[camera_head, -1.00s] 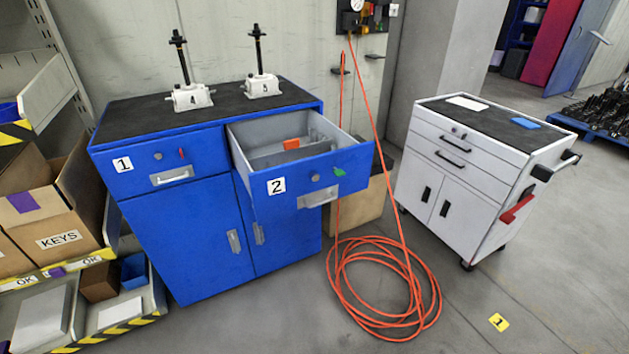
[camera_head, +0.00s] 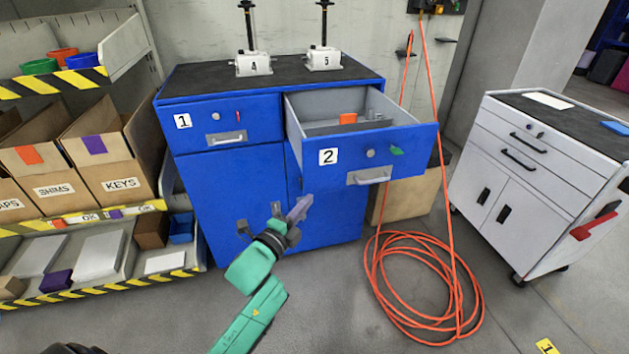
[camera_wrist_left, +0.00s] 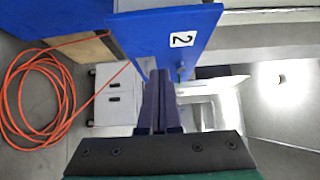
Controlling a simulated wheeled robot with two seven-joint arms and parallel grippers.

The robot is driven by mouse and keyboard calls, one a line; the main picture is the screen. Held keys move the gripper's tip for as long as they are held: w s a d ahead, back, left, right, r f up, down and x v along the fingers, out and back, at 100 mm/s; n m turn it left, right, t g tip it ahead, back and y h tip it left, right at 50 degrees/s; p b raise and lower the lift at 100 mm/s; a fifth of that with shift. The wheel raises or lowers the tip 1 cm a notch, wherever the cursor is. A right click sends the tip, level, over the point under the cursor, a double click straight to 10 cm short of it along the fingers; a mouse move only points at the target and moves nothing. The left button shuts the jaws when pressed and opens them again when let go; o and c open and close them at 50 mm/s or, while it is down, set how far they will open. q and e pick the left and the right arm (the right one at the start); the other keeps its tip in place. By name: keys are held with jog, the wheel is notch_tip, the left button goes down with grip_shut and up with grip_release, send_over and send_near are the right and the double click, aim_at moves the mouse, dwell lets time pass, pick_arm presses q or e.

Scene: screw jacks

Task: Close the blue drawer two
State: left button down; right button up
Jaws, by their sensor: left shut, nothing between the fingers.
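The blue drawer two (camera_head: 347,161) is pulled open from the right half of the blue cabinet (camera_head: 232,185). Its front has a "2" label, a round lock, a green tag and a metal handle (camera_head: 369,177). An orange item (camera_head: 348,118) lies inside. My left gripper (camera_head: 303,207) is shut and empty, below and left of the drawer front, apart from the handle. In the left wrist view its closed fingers (camera_wrist_left: 158,95) point toward the blue drawer front (camera_wrist_left: 150,38), which lies sideways there. I cannot tell the gap between them. My right gripper is not in view.
Two white screw jacks, 4 (camera_head: 252,63) and 5 (camera_head: 324,58), stand on the cabinet top. A coiled orange hose (camera_head: 420,290) lies on the floor at right. A white tool cart (camera_head: 540,180) stands further right. Shelves with boxes (camera_head: 115,175) are at left.

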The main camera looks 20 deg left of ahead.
pick_arm(q)
send_near(321, 172)
jog(key=w+d, duration=0.2)
jog(key=d, duration=0.1)
jog(key=w, duration=0.1)
jog(key=w+a+p, duration=0.1)
jog(key=w, duration=0.1)
jog(key=shift+w+a, duration=0.25)
jog(key=shift+w, duration=0.05)
jog(key=shift+w+a, duration=0.2)
jog(key=shift+a, duration=0.05)
